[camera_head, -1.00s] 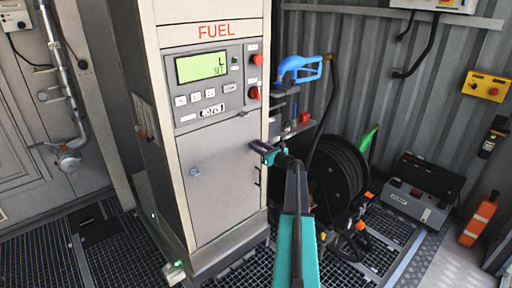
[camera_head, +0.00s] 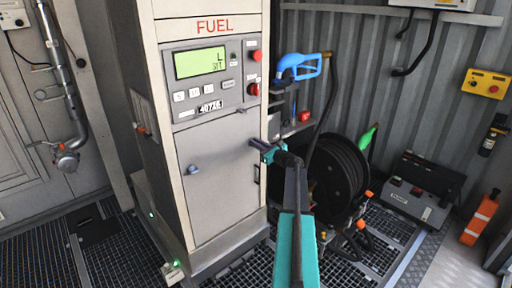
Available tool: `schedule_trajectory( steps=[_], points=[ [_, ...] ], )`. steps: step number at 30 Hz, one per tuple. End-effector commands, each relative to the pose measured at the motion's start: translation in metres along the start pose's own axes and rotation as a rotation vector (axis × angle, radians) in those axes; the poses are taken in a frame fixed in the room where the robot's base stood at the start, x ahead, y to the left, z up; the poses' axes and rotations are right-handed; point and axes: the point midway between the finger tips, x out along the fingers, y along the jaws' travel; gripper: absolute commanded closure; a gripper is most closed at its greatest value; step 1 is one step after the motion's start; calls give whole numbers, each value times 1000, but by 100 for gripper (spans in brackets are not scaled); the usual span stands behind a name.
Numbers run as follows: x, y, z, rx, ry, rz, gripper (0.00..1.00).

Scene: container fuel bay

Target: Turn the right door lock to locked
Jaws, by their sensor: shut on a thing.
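The grey lower door (camera_head: 222,185) of the fuel dispenser is closed. A small round lock (camera_head: 193,169) shows at its upper left. My gripper (camera_head: 257,144) reaches in from the lower right, with its dark fingers at the door's upper right edge. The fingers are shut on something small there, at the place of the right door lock. The fingers cover that lock, so its turn position cannot be seen. A dark handle (camera_head: 257,175) sits on the door's right edge just below the fingers.
Right of the dispenser are a blue fuel nozzle (camera_head: 300,67) and a black hose reel (camera_head: 340,170), close to my arm. A grey-black box (camera_head: 420,190) and an orange case (camera_head: 480,219) stand further right.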

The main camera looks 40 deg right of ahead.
Motion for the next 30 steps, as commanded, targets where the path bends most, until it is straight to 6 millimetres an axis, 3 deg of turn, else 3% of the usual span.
schedule_trajectory(
  steps=[30],
  points=[
    [1, 10, -9, -631, 1, -3, 100]
  ],
)
